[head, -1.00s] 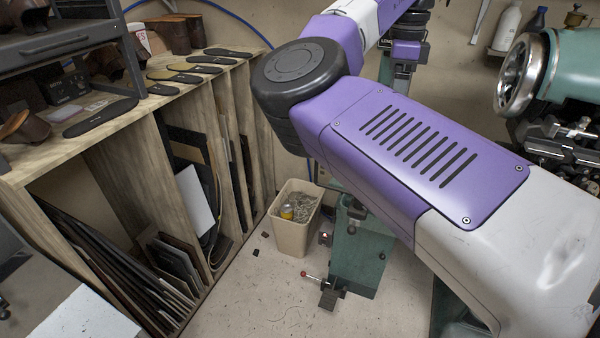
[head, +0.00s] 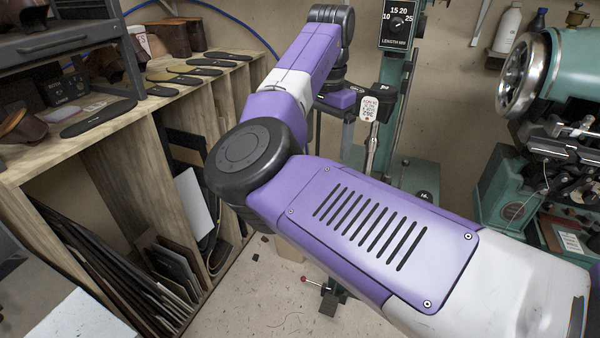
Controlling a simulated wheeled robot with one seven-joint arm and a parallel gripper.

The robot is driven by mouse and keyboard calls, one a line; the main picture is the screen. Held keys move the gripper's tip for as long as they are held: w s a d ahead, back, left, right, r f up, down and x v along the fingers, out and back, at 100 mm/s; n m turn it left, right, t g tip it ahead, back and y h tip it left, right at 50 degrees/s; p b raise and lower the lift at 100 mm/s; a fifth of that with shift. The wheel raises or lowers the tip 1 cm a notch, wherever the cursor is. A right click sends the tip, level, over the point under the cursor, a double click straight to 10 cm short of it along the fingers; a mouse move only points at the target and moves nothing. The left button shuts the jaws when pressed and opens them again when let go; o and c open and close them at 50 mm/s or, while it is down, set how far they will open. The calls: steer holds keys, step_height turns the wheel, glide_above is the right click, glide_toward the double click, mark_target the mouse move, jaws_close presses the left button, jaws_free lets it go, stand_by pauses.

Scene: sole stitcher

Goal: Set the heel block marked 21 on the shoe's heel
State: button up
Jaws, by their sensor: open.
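My gripper (head: 345,112) is at the end of my purple arm, in the upper middle of the head view. It is small here and beside the green machine's post, and its fingertips are hard to make out. I see nothing held in it. No heel block with a readable 21 shows. A dark part (head: 388,97) sits on the machine just right of my gripper; I cannot tell whether it is the shoe. My arm hides much of the middle of the scene.
A wooden rack (head: 120,115) at left holds dark soles (head: 98,117) on top and sheets below. Another green machine (head: 575,75) stands at right. Some floor (head: 270,310) shows at the bottom.

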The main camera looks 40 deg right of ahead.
steer(key=w+a+f+n+b, duration=0.1)
steer(key=w+a+f+n, duration=0.1)
steer(key=a+f+n, duration=0.3)
step_height(320, 180, down, 3)
steer(key=shift+w+a+r, duration=0.2)
steer(key=shift+w+a, duration=0.1)
steer(key=shift+w, duration=0.1)
steer(key=shift+f, duration=0.1)
